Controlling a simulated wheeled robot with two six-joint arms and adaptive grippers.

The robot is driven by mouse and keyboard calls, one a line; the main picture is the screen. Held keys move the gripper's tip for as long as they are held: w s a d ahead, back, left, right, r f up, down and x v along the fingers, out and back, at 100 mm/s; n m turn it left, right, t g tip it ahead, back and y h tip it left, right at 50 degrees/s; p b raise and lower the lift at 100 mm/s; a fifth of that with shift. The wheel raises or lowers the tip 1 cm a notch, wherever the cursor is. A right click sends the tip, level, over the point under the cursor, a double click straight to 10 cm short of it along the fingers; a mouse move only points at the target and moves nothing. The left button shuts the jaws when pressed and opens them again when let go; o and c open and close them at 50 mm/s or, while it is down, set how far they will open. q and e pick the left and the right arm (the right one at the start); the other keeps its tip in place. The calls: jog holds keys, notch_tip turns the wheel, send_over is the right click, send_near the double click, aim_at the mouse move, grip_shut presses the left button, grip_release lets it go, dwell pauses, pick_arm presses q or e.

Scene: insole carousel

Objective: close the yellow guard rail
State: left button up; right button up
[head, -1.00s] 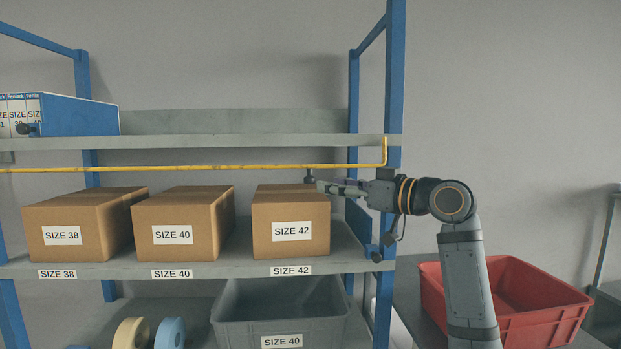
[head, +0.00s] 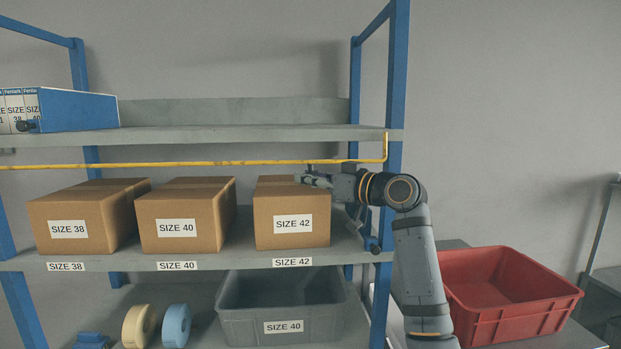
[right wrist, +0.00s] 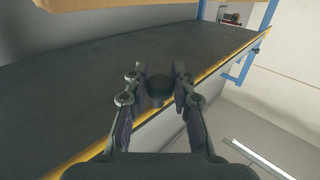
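The yellow guard rail (head: 200,164) runs level across the shelf bay, above the boxes. Its right end turns up at the right blue post, and its left end is out of view. In the right wrist view the yellow rail (right wrist: 90,157) lies along the dark shelf's edge. A dark knob (right wrist: 160,87) sits between my right gripper's fingers (right wrist: 159,75), with narrow gaps beside it. In the head view my right gripper (head: 304,178) is just under the rail, near the SIZE 42 box top. My left gripper is out of view.
Cardboard boxes SIZE 38 (head: 72,230), SIZE 40 (head: 178,228) and SIZE 42 (head: 291,224) stand on the middle shelf (head: 225,262). The upper shelf (head: 230,135) is above the rail. A red crate (head: 515,300) is at right, and a grey bin (head: 245,325) below.

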grip_shut()
jog(key=shift+a, duration=0.1)
jog(key=s+m+g+p, duration=0.1)
jog(key=p, duration=0.1)
jog(key=s+r+m+g+h+p, duration=0.1)
jog(key=p, duration=0.1)
jog(key=s+r+m+g+h+p, duration=0.1)
jog(key=s+p, duration=0.1)
jog(key=p, duration=0.1)
jog(key=s+m+g+p, duration=0.1)
jog(key=shift+s+a+r+h+p, duration=0.1)
jog(key=shift+r+h+p, duration=0.2)
jog(key=shift+s, duration=0.1)
jog(key=shift+a+g, duration=0.1)
jog(key=shift+g, duration=0.2)
